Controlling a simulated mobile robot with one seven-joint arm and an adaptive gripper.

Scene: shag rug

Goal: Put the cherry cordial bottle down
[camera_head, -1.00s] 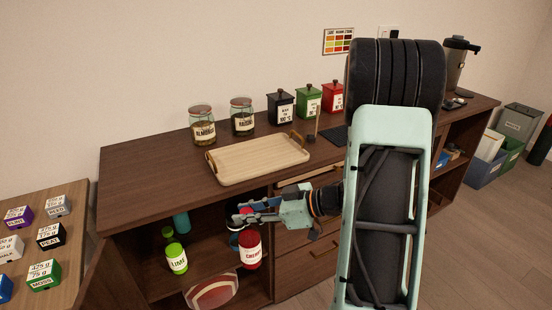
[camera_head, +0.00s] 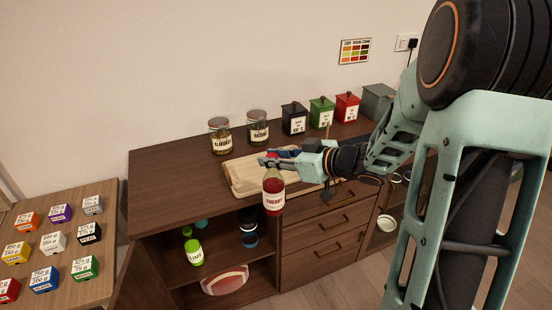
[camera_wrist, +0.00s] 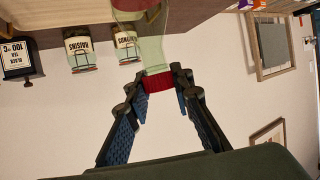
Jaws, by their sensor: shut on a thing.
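The cherry cordial bottle (camera_head: 273,194) is clear glass with red contents and a white CHERRY label. It hangs upright in front of the cabinet's top edge, overlapping the near side of the wooden tray in the head view. My gripper (camera_head: 270,162) is shut on its top. In the wrist view, which is upside down, the fingers (camera_wrist: 158,88) close on the red cap, with the clear neck of the bottle (camera_wrist: 152,52) beyond. The bottle's base is clear of the shelf.
A wooden tray (camera_head: 242,184) lies on the cabinet top (camera_head: 165,172). Jars (camera_head: 220,140) and tins (camera_head: 295,120) stand behind it. The cabinet top left of the tray is bare.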

